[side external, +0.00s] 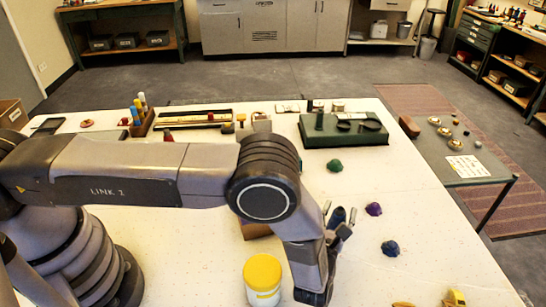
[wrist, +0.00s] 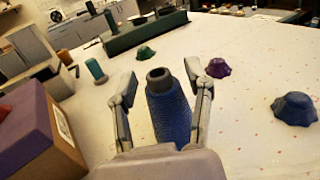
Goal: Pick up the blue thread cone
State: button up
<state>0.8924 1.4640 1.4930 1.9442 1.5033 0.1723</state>
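The blue thread cone (wrist: 169,108) stands between my gripper's two fingers in the wrist view, its grey-brown top facing the camera. My gripper (wrist: 161,88) is open, with one finger on each side of the cone and a visible gap on the left; the right finger is closer to it. The cone's lower part is hidden by the gripper body. In the side external view, the dark blue cone (side external: 337,216) shows only partly between the fingertips of my gripper (side external: 339,222).
Near the cone lie a green lump (side external: 334,165), a purple lump (side external: 374,209) and a blue lump (side external: 390,248). A purple-topped box (wrist: 30,115) stands close on the left. A yellow-lidded jar (side external: 262,275) stands nearer the camera. A green tray (side external: 345,133) is behind.

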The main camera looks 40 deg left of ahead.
jog(key=c, duration=0.8)
jog(key=shift+r, duration=0.1)
